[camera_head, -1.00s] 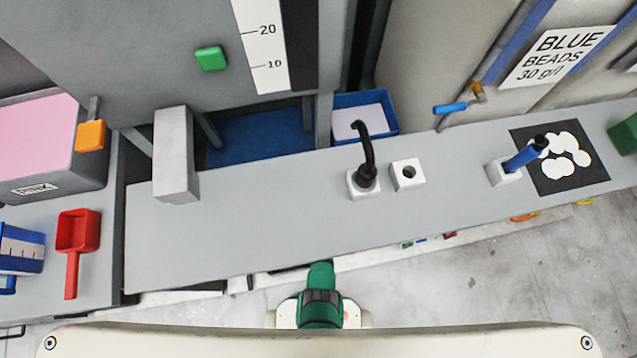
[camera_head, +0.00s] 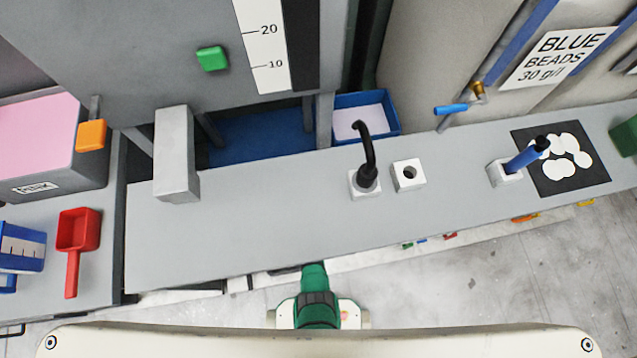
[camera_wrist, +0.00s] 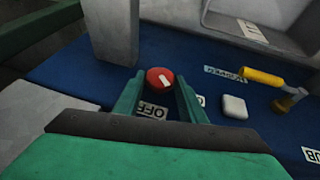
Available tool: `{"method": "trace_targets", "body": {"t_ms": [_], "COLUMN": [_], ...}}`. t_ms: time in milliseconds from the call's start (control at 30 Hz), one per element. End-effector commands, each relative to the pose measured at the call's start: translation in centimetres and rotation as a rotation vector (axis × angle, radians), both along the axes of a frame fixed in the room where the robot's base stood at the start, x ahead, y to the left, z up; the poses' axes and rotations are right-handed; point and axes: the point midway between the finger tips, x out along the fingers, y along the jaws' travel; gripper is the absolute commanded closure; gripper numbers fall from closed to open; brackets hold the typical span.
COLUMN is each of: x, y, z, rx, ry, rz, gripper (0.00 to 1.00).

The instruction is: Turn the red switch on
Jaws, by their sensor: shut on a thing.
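The red switch (camera_wrist: 157,74) is a round red knob with a white mark on its face, on a blue surface in the wrist view. My gripper (camera_wrist: 159,88) has its two green fingers on either side of the knob and is shut on it. An OFF label (camera_wrist: 152,112) lies just below the knob, between the fingers. Another white label (camera_wrist: 201,100) is partly hidden by the right finger. The switch and my gripper do not show in the head view.
A white square block (camera_wrist: 235,107) and a yellow-handled valve (camera_wrist: 262,77) are right of the switch. A grey post (camera_wrist: 112,32) rises behind it on the left. In the head view, a grey bench (camera_head: 260,215) holds a red scoop's neighbouring sockets; the scoop (camera_head: 77,230) lies left.

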Motion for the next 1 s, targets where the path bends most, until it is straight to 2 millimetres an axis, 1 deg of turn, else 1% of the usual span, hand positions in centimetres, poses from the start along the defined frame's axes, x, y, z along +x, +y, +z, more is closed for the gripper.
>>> {"method": "trace_targets", "body": {"t_ms": [500,733,1000], "x": [-0.08,-0.12,-0.21], "y": [0.66,0.71,0.74], "z": [-0.18,-0.24,-0.29], "rx": [-0.241,-0.3,-0.327], "ry": [-0.046,-0.058,-0.063], "rz": [0.005,0.003,0.002], "gripper": [0.85,0.85,0.85]}}
